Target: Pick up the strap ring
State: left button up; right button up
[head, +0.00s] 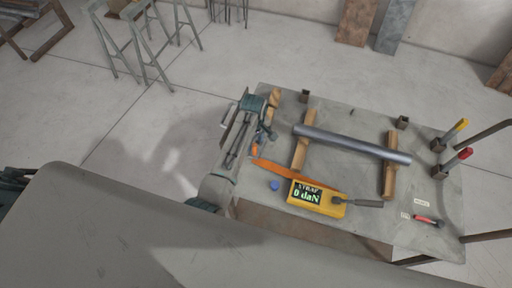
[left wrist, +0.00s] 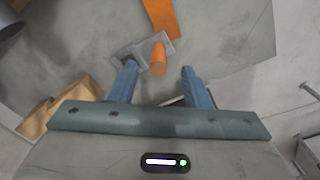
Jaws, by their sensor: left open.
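The strap ring shows as a grey metal piece (left wrist: 138,48) with a short orange cylinder (left wrist: 158,60) at the end of an orange strap (head: 290,174). In the head view the orange cylinder (head: 254,150) is small, at the table's left side. My left gripper (head: 263,138) is open and empty, just above and beside it. In the left wrist view the blue fingertips (left wrist: 158,70) stand on either side of the orange cylinder, which shows between and slightly beyond them. I cannot tell whether either finger touches it. My right gripper is not in view.
A yellow display box (head: 331,206) reading "STRAP 0 daN" sits near the front edge. A grey tube (head: 352,144) rests across two wooden blocks (head: 390,165). A blue knob (head: 274,186) and clamps with yellow and red handles (head: 455,133) are also there. Bare table shows between the blocks.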

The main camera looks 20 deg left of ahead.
aim_at(254, 145)
pick_arm(q)
jog(key=shift+w+f+p, duration=0.15)
jog(key=shift+f+p, duration=0.45)
jog(key=shift+f, duration=1.45)
grip_shut()
